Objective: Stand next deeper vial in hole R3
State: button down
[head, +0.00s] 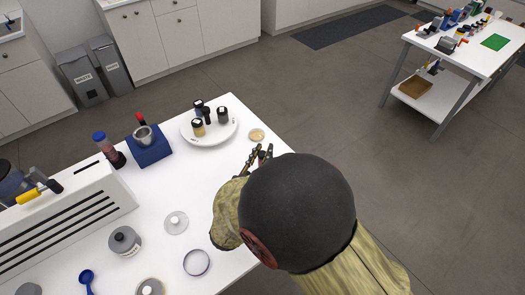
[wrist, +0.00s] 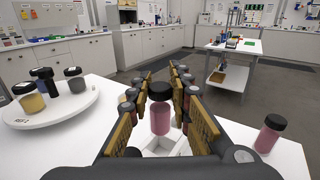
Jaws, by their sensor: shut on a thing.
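My gripper (wrist: 161,88) is shut on a pink vial with a black cap (wrist: 160,115), which stands upright between the fingers in the wrist view. A second pink vial with a black cap (wrist: 268,136) stands upright on the white table to the right, apart from the gripper. A white open-topped piece (wrist: 158,147) shows partly below the held vial; I cannot tell what it is. In the head view my gripper (head: 259,155) is over the table's right edge, and my arm hides the held vial. I cannot make out hole R3 or its marking.
A round white turntable (head: 187,129) carries several dark-capped jars. A small tan dish (head: 257,135) lies near my gripper.

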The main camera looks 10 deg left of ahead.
jog(key=shift+f+b, duration=0.35)
jog(key=shift+f, duration=0.4)
jog(key=shift+p, duration=0.4)
dwell(1.1)
jog(key=shift+f+b, duration=1.1)
jog(key=shift+f, duration=0.55)
jog(key=shift+r, duration=0.2)
jog(key=shift+r+p, duration=1.05)
jog(key=shift+r, duration=0.1)
jog(key=shift+p, duration=0.35)
dwell(1.3)
jog(key=shift+f+b, duration=0.65)
jog(key=shift+f, duration=0.3)
